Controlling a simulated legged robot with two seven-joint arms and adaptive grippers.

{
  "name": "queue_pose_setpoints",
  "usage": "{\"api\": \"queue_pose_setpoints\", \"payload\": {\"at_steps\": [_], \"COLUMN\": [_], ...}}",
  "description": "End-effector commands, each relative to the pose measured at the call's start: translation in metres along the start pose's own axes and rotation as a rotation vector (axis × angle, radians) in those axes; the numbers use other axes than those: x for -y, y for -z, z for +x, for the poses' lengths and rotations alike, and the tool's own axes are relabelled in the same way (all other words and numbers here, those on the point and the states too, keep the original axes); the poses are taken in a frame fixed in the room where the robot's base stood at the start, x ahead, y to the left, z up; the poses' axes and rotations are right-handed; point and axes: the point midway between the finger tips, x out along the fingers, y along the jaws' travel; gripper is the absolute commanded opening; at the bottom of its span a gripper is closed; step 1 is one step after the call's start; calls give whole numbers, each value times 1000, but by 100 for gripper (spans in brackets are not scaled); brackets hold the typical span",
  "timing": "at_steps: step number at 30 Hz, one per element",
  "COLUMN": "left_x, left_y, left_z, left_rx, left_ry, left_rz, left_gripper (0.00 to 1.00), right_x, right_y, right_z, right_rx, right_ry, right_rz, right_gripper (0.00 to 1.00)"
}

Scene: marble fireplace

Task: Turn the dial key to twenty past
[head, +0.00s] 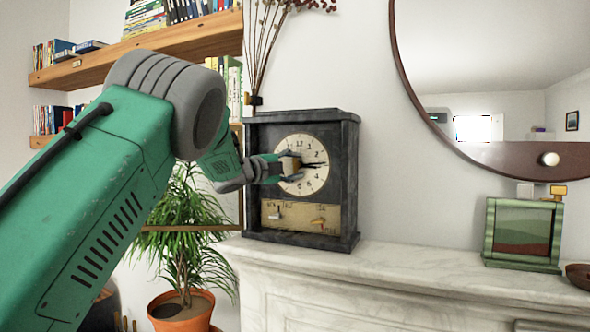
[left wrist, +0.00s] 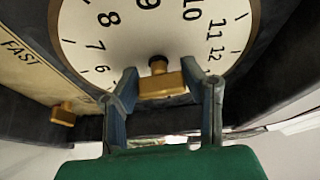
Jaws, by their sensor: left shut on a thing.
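A dark stone clock (head: 350,190) stands on the marble mantel, with a round cream dial (head: 312,182). Black hands show right of the dial's centre, one pointing roughly toward the three. A brass key (head: 291,164) sits at the dial's centre. My left gripper (head: 282,167) reaches in from the left and is shut on the key. In the left wrist view, the key (left wrist: 163,85) lies between the fingertips (left wrist: 165,88), in front of the dial (left wrist: 120,40) and below a dark centre hub. The hands cannot be made out there. My right gripper is out of view.
A brass plate (head: 299,216) with two small levers is below the dial. A green-framed box (head: 523,234) and a brown bowl (head: 578,275) stand farther right on the mantel (head: 420,268). A potted plant (head: 181,308) is below left. The mantel between clock and box is clear.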

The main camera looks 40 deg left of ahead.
Motion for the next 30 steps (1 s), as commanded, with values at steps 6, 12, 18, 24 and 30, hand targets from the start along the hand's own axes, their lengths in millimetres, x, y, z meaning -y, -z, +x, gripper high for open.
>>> {"api": "queue_pose_setpoints", "payload": {"at_steps": [6, 12, 18, 24, 30], "left_x": [-6, -7, -8, -9, -10], "left_y": [1, 1, 1, 1, 0], "left_z": [1, 1, 1, 1, 1], "left_rx": [-2, -4, -5, -6, -7], "left_ry": [-90, -155, -205, -237, -252], "left_rz": [190, 342, 461, 534, 566], "left_gripper": [8, 8, 8, 8, 8], "right_x": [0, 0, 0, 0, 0], "right_y": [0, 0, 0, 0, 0], "right_z": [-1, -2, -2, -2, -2], "right_rx": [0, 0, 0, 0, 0], "right_ry": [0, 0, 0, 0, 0], "right_rz": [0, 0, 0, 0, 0], "right_gripper": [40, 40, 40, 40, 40]}}
